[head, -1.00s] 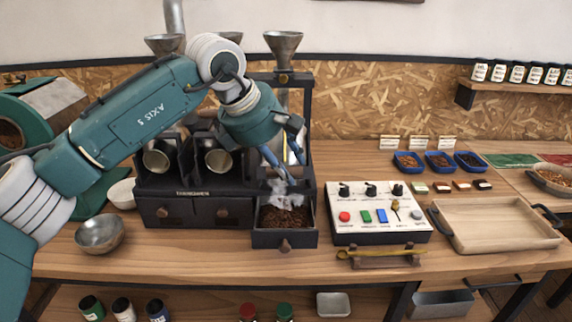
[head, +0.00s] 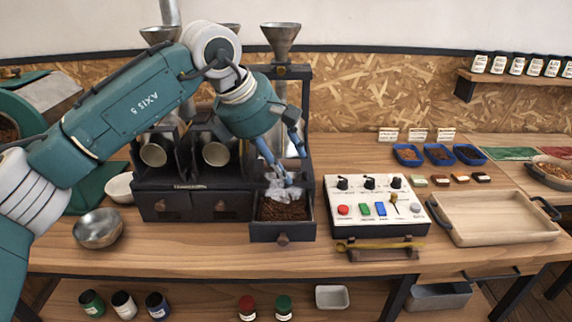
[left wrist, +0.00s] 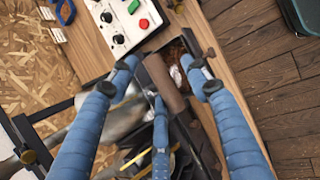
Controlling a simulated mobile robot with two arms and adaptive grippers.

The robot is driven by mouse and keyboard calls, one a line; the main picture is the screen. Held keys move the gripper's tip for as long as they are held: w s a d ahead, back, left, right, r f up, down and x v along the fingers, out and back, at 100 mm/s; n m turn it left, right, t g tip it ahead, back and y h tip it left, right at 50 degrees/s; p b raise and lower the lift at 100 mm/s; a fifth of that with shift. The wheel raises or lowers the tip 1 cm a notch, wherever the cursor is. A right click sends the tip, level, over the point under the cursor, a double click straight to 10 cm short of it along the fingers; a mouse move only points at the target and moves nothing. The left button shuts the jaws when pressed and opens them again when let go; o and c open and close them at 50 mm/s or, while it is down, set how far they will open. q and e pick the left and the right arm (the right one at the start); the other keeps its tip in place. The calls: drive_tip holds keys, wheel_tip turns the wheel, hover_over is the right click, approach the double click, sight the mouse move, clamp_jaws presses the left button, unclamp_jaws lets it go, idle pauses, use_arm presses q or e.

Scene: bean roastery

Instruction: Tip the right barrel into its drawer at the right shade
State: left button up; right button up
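The right barrel (head: 295,146) is a metal cylinder in the right bay of the dark roaster, largely hidden behind my left gripper. I cannot tell its tilt exactly. Its open drawer (head: 283,236) below holds dark brown beans (head: 284,209), with whitish smoke above them. My left gripper (head: 281,171) points down over the drawer's back. In the left wrist view, its blue fingers (left wrist: 164,68) stand apart on either side of a brown wooden handle (left wrist: 165,83), with gaps visible. My right gripper is out of view.
Two other barrels (head: 216,153) sit left, above shut drawers (head: 205,207). A control panel (head: 376,222) with knobs and coloured buttons stands right of the open drawer. A brass scoop (head: 380,245) lies before it. A wooden tray (head: 494,228) and a metal bowl (head: 97,229) flank the roaster.

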use_arm(q)
drive_tip(key=v, duration=1)
drive_tip(key=shift+s+a, duration=0.2)
idle(1.6)
